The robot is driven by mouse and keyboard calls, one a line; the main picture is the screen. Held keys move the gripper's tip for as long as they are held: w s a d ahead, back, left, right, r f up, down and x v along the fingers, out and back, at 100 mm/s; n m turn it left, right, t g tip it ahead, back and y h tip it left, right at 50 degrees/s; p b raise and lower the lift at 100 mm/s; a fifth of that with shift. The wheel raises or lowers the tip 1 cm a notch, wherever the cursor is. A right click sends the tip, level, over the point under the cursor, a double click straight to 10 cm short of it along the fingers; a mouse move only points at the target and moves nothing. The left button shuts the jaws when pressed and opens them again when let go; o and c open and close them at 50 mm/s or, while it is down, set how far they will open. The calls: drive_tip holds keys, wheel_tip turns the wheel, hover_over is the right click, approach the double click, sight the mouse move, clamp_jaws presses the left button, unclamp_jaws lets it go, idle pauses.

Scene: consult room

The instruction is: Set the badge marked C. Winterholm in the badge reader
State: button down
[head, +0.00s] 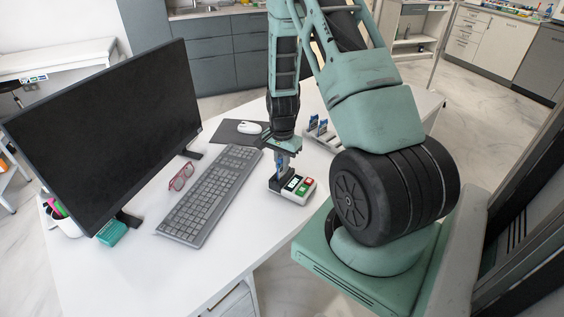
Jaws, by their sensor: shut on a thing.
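My gripper (280,152) points down over the desk and is shut on a small blue and white badge (281,165). The badge is upright, and its name is too small to read. The badge reader (304,192) is a small light box with a dark top, a green part and a red part. It stands on the desk right below my gripper. The badge's lower end is at the reader's far left part. I cannot tell whether it is in the slot or just above it.
A pale rack (329,136) with blue badges (316,121) stands behind, to the right of my gripper. A keyboard (211,193), red glasses (181,177), a mouse (249,127) and a monitor (110,135) are to the left. The desk's near part (230,240) is clear.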

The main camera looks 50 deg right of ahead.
drive_tip(key=shift+f+b, duration=0.5)
drive_tip(key=shift+f, duration=0.3)
idle(0.4)
drive_tip(key=c, duration=1.1)
unclamp_jaws()
drive_tip(key=shift+r, duration=0.1)
drive_tip(key=shift+r+p, duration=2.7)
drive_tip(key=shift+r, duration=0.75)
